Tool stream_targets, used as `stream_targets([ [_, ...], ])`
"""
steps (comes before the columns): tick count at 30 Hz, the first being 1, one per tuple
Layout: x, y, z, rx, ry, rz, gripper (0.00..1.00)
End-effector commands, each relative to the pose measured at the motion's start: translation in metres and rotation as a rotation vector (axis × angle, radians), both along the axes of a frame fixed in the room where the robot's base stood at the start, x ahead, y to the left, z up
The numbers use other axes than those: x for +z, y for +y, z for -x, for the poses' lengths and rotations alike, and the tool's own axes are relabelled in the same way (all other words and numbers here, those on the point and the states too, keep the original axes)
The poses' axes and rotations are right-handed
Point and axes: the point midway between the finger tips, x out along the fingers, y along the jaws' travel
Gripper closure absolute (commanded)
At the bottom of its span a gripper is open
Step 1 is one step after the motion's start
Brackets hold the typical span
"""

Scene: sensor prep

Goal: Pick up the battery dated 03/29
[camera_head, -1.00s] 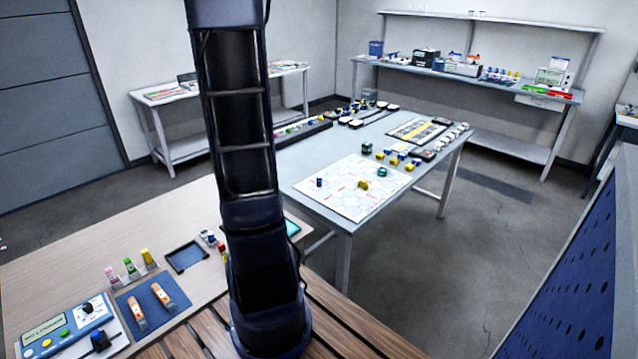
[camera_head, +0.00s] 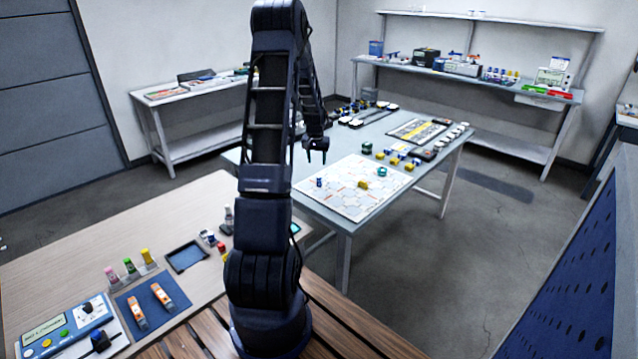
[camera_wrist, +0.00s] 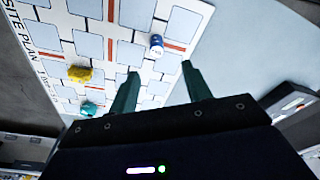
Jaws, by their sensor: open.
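No date 03/29 is legible, so I cannot tell which thing is the battery with that date. Two orange-and-white blocks, a nearer one (camera_head: 138,312) and a farther one (camera_head: 162,294), lie on a blue mat (camera_head: 150,318) on the wooden bench; they may be batteries. My gripper (camera_head: 316,161) is above the blue-grey table, far from these blocks, and empty. In the wrist view its two fingers (camera_wrist: 160,72) are apart, pointing toward the site plan sheet (camera_wrist: 120,65). A small blue cylinder with a white band (camera_wrist: 156,45) stands there, just beyond the fingertips.
Yellow (camera_head: 363,184) and teal (camera_head: 382,172) pieces are on the sheet. A blue-grey device with buttons (camera_head: 65,325), coloured vials (camera_head: 130,268) and an empty dark tray (camera_head: 187,257) are on the bench. A blue perforated panel (camera_head: 570,270) stands at right.

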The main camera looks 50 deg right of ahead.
Motion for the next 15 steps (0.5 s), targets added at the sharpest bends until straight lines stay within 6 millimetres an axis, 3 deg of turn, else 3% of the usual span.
stream_targets([
  [8,-0.021,-0.01,0.005,-0.014,0.004,-0.003,0.51],
  [15,-0.055,-0.014,0.002,-0.013,0.004,-0.003,0.51],
])
